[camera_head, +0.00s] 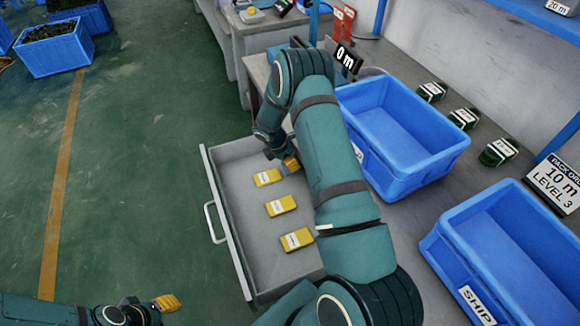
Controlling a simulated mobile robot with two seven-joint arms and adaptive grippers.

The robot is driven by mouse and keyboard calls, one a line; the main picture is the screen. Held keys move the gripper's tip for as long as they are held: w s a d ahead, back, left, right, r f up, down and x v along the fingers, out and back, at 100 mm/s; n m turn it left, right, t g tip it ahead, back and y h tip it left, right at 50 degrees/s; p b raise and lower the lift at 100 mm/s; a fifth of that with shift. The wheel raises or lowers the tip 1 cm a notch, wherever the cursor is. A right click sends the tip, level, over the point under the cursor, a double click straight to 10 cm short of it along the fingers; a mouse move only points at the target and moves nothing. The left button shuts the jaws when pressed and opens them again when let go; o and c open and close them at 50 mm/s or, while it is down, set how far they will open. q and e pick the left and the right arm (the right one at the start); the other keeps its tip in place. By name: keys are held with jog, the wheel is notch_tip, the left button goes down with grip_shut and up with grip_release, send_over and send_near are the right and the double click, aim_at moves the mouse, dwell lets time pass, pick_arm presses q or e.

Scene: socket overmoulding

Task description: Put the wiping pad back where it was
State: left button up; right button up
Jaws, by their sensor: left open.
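I cannot make out a wiping pad in this view. Three yellow packs with white labels lie in a row in the open grey drawer: the far pack (267,177), the middle pack (281,206) and the near pack (297,239). My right gripper (290,163) points down at the drawer's far end, close to the far pack. Its yellow tip shows, but my arm hides much of it, and I cannot tell its jaw state or whether it holds anything. My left gripper (166,303) is open over the floor at the bottom left, apart from everything.
The open drawer (228,235) juts from the bench, its handle facing left. Two blue bins, the far bin (400,130) and the near bin (500,250), stand on the bench. Several dark green boxes (464,118) line its back.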

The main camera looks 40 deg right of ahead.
jog(key=shift+w+f+b, duration=0.1)
jog(key=shift+f+b, duration=0.5)
jog(key=shift+f, duration=1.2)
jog(key=shift+r, duration=0.1)
jog(key=o, duration=1.2)
jog(key=shift+c, duration=0.2)
jog(key=p+v, duration=0.2)
jog(key=v, duration=1)
jog(key=shift+p, duration=0.35)
jog(key=shift+d+r, duration=0.1)
